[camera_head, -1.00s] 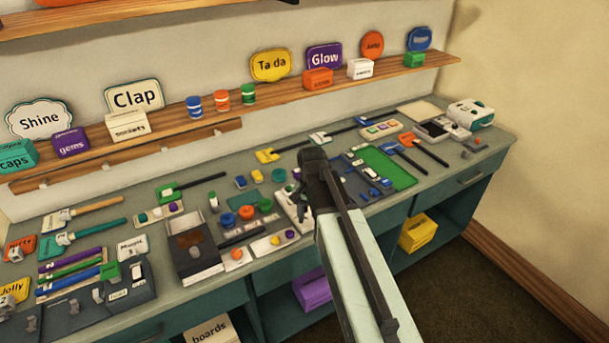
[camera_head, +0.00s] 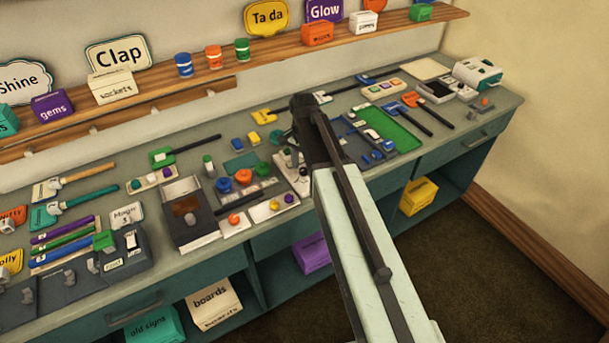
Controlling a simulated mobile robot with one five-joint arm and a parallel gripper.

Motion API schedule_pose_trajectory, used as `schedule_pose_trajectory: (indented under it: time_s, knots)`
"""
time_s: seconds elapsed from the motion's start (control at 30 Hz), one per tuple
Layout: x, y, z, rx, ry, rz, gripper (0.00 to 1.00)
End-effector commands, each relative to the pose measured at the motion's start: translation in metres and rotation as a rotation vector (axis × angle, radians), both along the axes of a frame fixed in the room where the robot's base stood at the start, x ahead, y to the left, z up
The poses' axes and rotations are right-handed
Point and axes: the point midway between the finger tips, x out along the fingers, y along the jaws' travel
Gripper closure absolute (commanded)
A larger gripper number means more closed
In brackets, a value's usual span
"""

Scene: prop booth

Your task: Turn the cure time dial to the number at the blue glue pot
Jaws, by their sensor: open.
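My gripper (camera_head: 293,143) is over the middle of the bench, seen from behind, and its fingertips are hard to make out. A white panel (camera_head: 299,184) with small dark parts is below and partly behind it; I cannot tell whether this carries the cure time dial. Left of it a dark tray holds a blue round pot or knob (camera_head: 224,185), an orange-red one (camera_head: 243,176) and a green one (camera_head: 262,170). A blue labelled pot (camera_head: 184,65) also stands on the shelf. I cannot tell which blue one is the glue pot, and no number is readable.
An open dark box (camera_head: 190,218) stands left of the tray. A white strip (camera_head: 268,212) with coloured knobs lies at the front edge. A green mat (camera_head: 390,130) with blue pieces lies right of my gripper. The shelf (camera_head: 290,55) runs along the wall behind.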

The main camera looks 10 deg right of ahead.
Motion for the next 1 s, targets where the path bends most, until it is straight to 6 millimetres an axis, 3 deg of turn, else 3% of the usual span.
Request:
schedule_pose_trajectory:
  time_s: [0.03, 0.27, 0.47, 0.77, 1.0]
  knots:
    - [0.0, -0.0003, -0.0076, 0.0, 0.0, 0.0, 0.51]
    - [0.0, -0.0008, -0.0049, 0.0, 0.0, -0.001, 0.51]
    - [0.0, -0.0011, -0.0048, 0.0, 0.0, -0.001, 1.0]
    - [0.0002, -0.0014, -0.0049, 0.0, 0.0, 0.02, 1.0]
    - [0.0002, -0.0018, -0.0049, 0.001, -0.001, 0.135, 1.0]
